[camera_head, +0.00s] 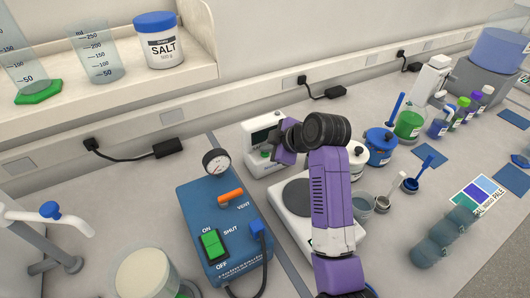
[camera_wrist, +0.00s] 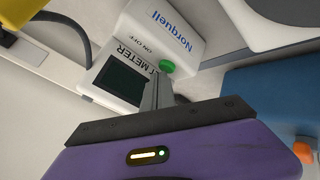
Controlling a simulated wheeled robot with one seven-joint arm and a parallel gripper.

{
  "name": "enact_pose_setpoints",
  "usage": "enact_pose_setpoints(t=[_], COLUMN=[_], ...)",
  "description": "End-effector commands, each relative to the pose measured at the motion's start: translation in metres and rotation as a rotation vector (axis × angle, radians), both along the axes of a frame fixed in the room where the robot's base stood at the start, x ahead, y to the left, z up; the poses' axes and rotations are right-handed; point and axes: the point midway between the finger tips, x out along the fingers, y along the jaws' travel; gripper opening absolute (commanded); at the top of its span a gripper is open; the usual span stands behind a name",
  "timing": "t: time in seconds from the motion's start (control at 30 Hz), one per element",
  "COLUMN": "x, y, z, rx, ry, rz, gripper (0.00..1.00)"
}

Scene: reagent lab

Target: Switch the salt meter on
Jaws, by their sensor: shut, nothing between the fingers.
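The salt meter (camera_head: 258,133) is a white box at the back of the bench in the head view, partly hidden by my gripper (camera_head: 279,155). In the wrist view the salt meter (camera_wrist: 172,22) shows a "Norquell" label, part of the word "METER", a dark blank screen (camera_wrist: 124,79) and a round green button (camera_wrist: 167,66) beside "ON/OFF". My gripper (camera_wrist: 160,92) is shut and empty. Its fingertips are very close to the green button; I cannot tell whether they touch it.
A blue box (camera_head: 208,262) with a gauge, an orange vent lever and a green switch stands left of my arm. A white balance (camera_head: 286,207) lies under my arm. Bottles and cups stand to the right. A salt jar (camera_head: 160,50) is on the shelf above.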

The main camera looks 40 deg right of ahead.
Motion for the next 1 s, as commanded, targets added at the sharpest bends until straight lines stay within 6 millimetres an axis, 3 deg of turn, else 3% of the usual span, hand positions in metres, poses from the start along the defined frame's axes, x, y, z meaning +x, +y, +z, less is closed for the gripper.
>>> enact_pose_setpoints(t=[0.63, 1.0], x=[0.0, -0.001], y=[0.0, -0.001], z=[-0.004, 0.011], rx=[0.0, 0.0], ry=[0.001, 0.002], rz=[0.0, -0.001], gripper=[0.0, 0.0])
